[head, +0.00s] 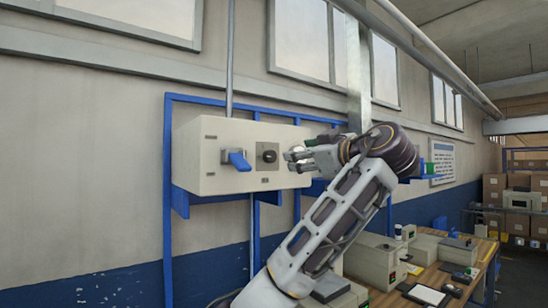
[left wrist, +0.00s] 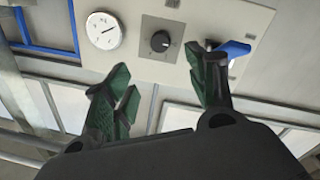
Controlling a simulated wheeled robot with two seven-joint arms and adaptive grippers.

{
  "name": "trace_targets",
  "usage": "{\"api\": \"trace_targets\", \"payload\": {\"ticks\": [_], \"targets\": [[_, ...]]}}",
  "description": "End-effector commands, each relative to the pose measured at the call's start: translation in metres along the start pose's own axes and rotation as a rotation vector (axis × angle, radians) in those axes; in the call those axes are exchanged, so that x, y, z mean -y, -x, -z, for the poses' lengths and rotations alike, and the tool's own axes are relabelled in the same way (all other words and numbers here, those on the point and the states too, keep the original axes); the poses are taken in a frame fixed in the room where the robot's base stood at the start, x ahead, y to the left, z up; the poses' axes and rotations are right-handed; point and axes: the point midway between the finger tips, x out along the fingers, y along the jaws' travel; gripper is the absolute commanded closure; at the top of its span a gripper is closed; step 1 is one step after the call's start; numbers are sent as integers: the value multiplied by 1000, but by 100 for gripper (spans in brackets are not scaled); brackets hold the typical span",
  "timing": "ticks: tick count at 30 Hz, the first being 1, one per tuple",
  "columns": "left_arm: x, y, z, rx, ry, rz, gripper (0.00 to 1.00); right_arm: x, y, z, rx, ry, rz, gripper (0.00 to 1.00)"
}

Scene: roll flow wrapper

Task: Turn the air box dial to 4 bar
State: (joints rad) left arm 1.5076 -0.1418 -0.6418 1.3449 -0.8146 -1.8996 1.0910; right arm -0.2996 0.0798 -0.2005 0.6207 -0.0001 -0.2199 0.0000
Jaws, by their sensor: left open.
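The air box (head: 215,150) is a cream box on a blue frame on the wall. Its front carries a black dial (head: 267,156) on a grey square plate, with a blue lever (head: 238,160) to its left. My left gripper (head: 294,160) is just right of the dial, open and empty. The left wrist view shows the box upside down: the dial (left wrist: 160,41) lies beyond and between the open fingers (left wrist: 165,78), apart from them. A round white gauge (left wrist: 104,30) is beside it; its numbers are too small to read.
A vertical pipe (head: 230,60) rises above the box. A bench at the lower right holds beige units (head: 375,262) and a clipboard (head: 427,294). The space in front of the box's left side is clear.

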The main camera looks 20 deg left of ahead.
Motion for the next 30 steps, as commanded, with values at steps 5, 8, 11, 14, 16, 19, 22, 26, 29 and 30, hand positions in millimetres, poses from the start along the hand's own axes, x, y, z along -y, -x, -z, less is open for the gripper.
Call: {"api": "trace_targets", "payload": {"ticks": [5, 8, 11, 14, 16, 19, 22, 26, 29, 30], "targets": [[0, -2, 0, 1, -1, 1, 43, -3, 1, -3, 4, 1, -3, 60], [0, -7, 0, 1, -1, 2, 43, -4, 2, -3, 5, 1, -4, 60], [0, -14, 0, 1, -1, 3, 43, -4, 5, -3, 5, 1, -4, 60], [0, -24, 1, 0, -1, 2, 43, -4, 8, -3, 4, 1, -4, 60], [0, -32, 1, 0, -1, 3, 43, -4, 11, -2, 4, 1, -4, 60], [0, -45, 2, 0, -2, 3, 43, -3, 16, -2, 4, 1, -3, 60], [0, -59, 2, 0, -1, 2, 43, -2, 20, -1, 3, 0, -1, 60], [0, -76, 1, 0, -3, 3, 43, 2, 26, 1, 2, -2, 2, 60], [0, -89, 1, 1, -2, 3, 43, 4, 30, 2, 1, -3, 4, 60], [0, -94, 1, 0, -3, 3, 43, 4, 32, 2, 1, -3, 5, 60]]}}
